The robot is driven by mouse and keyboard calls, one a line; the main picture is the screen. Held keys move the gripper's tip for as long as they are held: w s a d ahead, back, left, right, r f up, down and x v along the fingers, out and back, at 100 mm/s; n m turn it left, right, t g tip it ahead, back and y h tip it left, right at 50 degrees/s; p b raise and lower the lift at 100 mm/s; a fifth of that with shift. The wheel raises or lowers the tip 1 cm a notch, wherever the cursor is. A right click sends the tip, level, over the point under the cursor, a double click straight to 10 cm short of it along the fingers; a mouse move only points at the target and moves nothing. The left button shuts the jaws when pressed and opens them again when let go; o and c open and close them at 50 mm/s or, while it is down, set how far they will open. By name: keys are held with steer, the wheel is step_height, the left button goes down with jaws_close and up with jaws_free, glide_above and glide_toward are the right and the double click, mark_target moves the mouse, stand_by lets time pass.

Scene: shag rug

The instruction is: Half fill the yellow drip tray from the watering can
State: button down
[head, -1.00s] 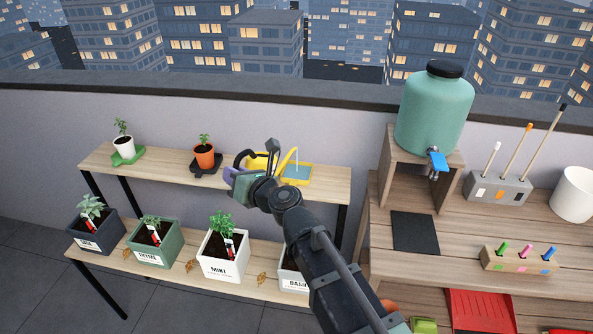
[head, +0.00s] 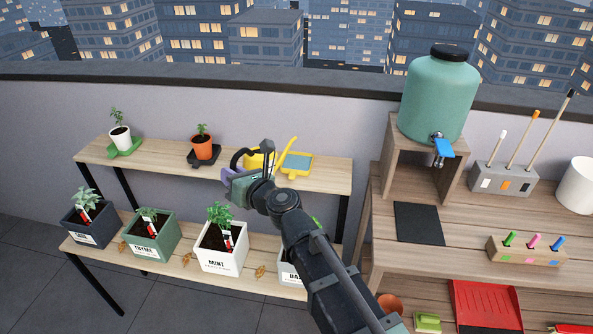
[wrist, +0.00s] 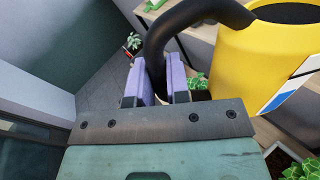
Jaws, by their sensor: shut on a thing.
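The yellow watering can (head: 256,160) is at the right end of the upper shelf, largely hidden behind my gripper in the head view. Its yellow body (wrist: 268,50) and black handle show large in the wrist view. My gripper (wrist: 163,80) is shut on the can's black handle, with the purple fingers on both sides of it. The can's spout (head: 286,152) points up and to the right, beside the yellow drip tray (head: 310,172). The tray sits on the shelf and its inside looks grey-blue; I cannot tell the exact water level.
A potted seedling on a green tray (head: 124,152) and an orange pot on a black tray (head: 205,160) share the upper shelf (head: 165,172). Several labelled herb planters stand on the lower shelf. A teal water barrel (head: 438,95) stands on the bench at right.

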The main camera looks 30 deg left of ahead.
steer(key=f, duration=0.1)
steer(key=f+b, duration=0.1)
steer(key=n+b, duration=0.1)
steer(key=shift+s+f, duration=0.25)
steer(key=shift+f, duration=0.15)
steer(key=shift+r, duration=0.1)
step_height(320, 180, down, 7)
steer(key=n+b, duration=0.2)
steer(key=b, duration=0.6)
steer(key=shift+w+n+y, duration=0.15)
steer(key=shift+n+y, duration=0.25)
